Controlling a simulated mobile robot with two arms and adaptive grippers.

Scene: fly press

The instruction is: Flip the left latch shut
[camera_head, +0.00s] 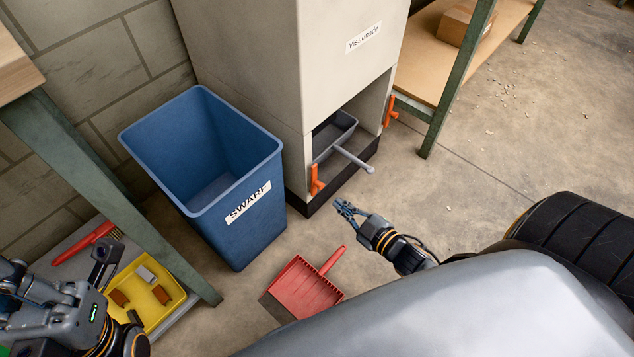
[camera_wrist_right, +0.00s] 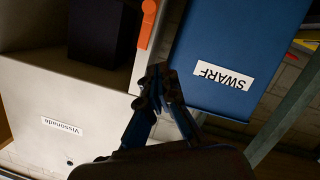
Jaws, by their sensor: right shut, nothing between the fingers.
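The left latch (camera_head: 316,181) is an orange lever on the front left edge of the beige cabinet's low opening. It stands roughly upright and also shows in the right wrist view (camera_wrist_right: 148,24), beyond my fingertips. My right gripper (camera_head: 346,208) is shut and empty, in front of the cabinet and a little right of and below the latch, apart from it in the head view. Its closed fingers show in the right wrist view (camera_wrist_right: 160,82). A second orange latch (camera_head: 390,111) is on the opening's right side. My left gripper is not clearly seen; only my left arm shows at lower left.
A grey drawer (camera_head: 336,137) with a protruding handle (camera_head: 353,158) sits in the opening between the latches. A blue SWARF bin (camera_head: 247,225) stands close left of the cabinet (camera_head: 270,60). A red dustpan (camera_head: 302,288) lies on the floor. A yellow tray (camera_head: 165,314) is at left.

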